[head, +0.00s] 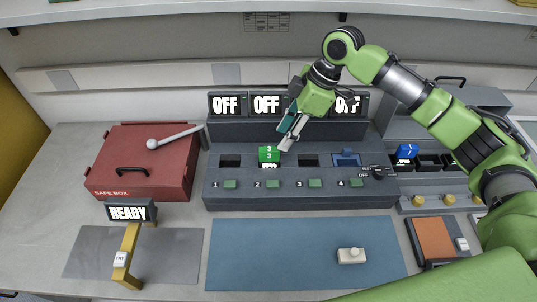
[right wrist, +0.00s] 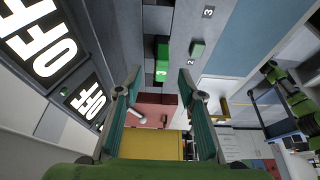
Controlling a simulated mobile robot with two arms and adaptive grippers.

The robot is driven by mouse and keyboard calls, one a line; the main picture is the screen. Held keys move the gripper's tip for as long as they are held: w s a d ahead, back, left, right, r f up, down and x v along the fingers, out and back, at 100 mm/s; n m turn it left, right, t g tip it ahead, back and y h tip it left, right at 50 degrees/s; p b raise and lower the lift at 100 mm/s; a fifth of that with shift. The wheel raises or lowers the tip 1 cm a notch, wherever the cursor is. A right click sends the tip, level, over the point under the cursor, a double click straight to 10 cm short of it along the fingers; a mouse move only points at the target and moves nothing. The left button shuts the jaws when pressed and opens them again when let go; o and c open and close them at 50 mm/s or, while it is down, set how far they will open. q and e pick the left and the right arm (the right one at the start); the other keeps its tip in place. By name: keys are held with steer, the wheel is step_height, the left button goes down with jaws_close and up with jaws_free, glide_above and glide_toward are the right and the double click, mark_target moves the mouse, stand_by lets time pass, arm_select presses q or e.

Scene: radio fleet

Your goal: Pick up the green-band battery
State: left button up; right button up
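The green-band battery (head: 268,154) stands in slot 2 of the dark grey charger panel (head: 300,196), with its green top marked 3 showing. It also shows in the right wrist view (right wrist: 162,66), ahead of the gap between my fingers. My right gripper (head: 287,136) is just above and to the right of the battery in the head view. In the right wrist view my right gripper (right wrist: 160,76) is open, its two teal-padded fingers wide apart with nothing between them. The battery's lower part is hidden in the slot. My left gripper is not in view.
Displays reading OFF (head: 225,104) stand behind the slots. A blue battery (head: 405,152) sits in another unit at right. A red safe box (head: 146,162) is at left, and a yellow stand with a READY sign (head: 128,212) is in front. The blue mat (head: 280,255) is mostly clear.

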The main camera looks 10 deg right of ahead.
mark_target(273, 148)
steer(key=x, duration=0.3)
steer(key=shift+w+a+f, duration=0.1)
steer(key=shift+a+f, duration=0.1)
steer(key=shift+f, duration=0.15)
steer(key=shift+a+f+p, duration=0.3)
steer(key=shift+f+p, duration=0.15)
steer(key=shift+p, duration=0.05)
steer(key=x, duration=0.1)
steer(key=p+x, duration=0.1)
steer(key=x, duration=0.1)
steer(key=shift+a+f, duration=0.15)
steer(key=shift+a, duration=0.25)
steer(key=shift+a+f, duration=0.1)
steer(key=shift+f, duration=0.4)
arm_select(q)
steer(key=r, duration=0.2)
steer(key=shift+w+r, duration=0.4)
arm_select(e)
jaws_close()
